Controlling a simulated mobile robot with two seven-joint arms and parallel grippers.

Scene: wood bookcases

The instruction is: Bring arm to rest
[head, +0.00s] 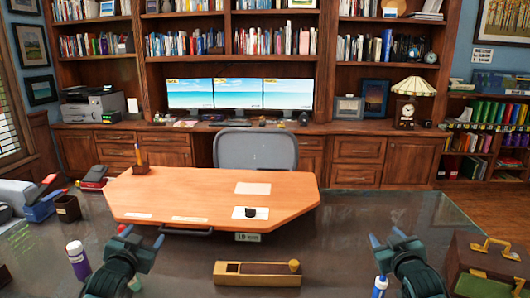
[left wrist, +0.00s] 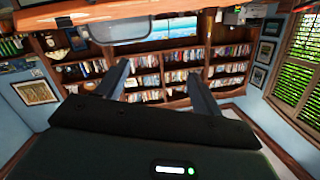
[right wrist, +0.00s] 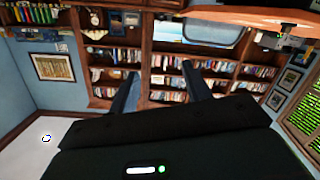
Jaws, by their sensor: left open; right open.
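My left gripper (head: 142,240) is open and empty above the near part of the dark glossy desk (head: 345,225), at the left in the head view. Its two fingers stand apart in the left wrist view (left wrist: 160,85), with nothing between them. My right gripper (head: 387,240) is open and empty above the desk at the right. Its two fingers also stand apart in the right wrist view (right wrist: 160,90). Both grippers are apart from the items on the desk.
A wooden board (head: 200,190) with a black item (head: 250,212) lies across the desk. A wooden box (head: 240,280) lies between my arms. A bottle (head: 77,260) stands by my left arm, a brown case (head: 490,265) right of my right arm. Bookcases and a grey chair (head: 255,150) are behind.

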